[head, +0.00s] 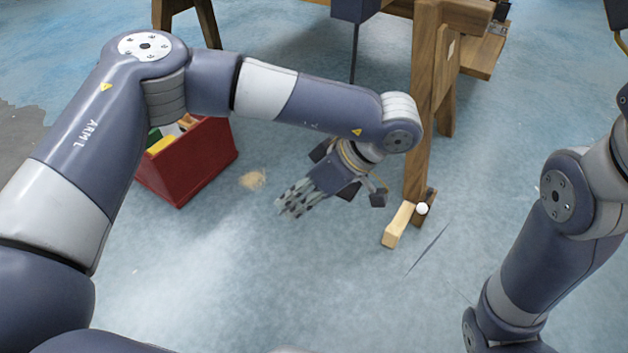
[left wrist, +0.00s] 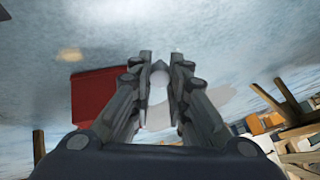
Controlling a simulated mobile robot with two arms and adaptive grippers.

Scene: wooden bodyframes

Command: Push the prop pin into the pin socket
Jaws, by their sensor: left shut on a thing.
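My left gripper (head: 294,200) is above the floor in the middle of the head view, its fingers pointing down and left. In the left wrist view the fingers (left wrist: 160,72) are close together around a pale, round-ended thing (left wrist: 158,97). Much of it is hidden by the fingers, and I cannot tell for sure that it is the prop pin. In the head view a small white knob (head: 422,208) shows at the foot of a wooden post, right of my gripper and apart from it. I cannot make out the pin socket. My right gripper is out of view.
A red bin (head: 192,165) with coloured items stands left of my gripper. The wooden post (head: 421,110) belongs to a frame at the back. A short wooden block (head: 398,225) lies at its foot. A tan patch (head: 253,180) shows on the floor, clear in front.

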